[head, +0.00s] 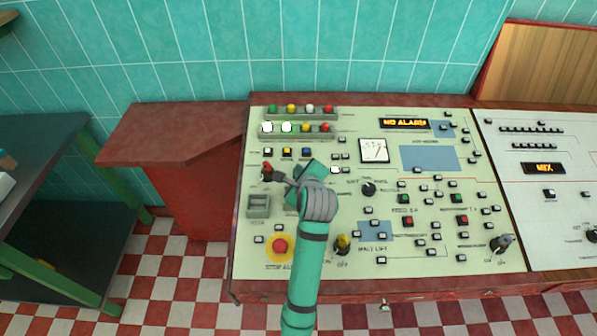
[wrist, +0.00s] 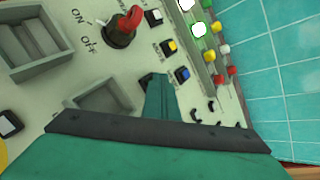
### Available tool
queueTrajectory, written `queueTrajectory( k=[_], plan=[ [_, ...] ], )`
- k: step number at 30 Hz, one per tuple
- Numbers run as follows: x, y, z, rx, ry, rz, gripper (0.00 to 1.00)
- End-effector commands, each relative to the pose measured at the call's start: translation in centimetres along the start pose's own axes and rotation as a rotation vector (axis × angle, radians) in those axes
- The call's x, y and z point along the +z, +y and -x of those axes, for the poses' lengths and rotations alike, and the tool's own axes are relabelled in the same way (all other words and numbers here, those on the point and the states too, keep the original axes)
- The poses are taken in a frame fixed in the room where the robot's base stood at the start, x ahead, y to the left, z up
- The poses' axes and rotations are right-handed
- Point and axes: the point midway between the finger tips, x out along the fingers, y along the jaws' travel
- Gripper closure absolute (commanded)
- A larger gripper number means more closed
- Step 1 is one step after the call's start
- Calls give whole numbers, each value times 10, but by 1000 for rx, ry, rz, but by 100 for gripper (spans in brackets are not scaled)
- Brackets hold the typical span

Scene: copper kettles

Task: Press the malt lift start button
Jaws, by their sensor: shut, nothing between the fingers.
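The cream control panel (head: 330,250) fills the middle of the head view. Small dark-framed buttons surround the label, but I cannot tell which one is the start button. My gripper (head: 310,170) is over the panel's left part, up and left of that label. In the wrist view my gripper (wrist: 158,92) is shut and empty, low over the panel near the blue button (wrist: 183,75). Contact with the panel cannot be told. The malt lift area is not recognisable in the wrist view.
A red-handled ON/OFF switch (head: 267,172) stands left of my gripper. A red stop button (head: 279,246) on yellow is below. Lamp rows (head: 295,127) line the panel's upper left. A second panel (head: 545,200) adjoins right. A dark table (head: 45,215) stands left.

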Motion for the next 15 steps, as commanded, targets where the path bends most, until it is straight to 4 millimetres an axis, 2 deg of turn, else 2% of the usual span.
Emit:
queueTrajectory(
  k=[15],
  plan=[
    [8, -8, 11, 0, 1, 0, 100]
  ],
)
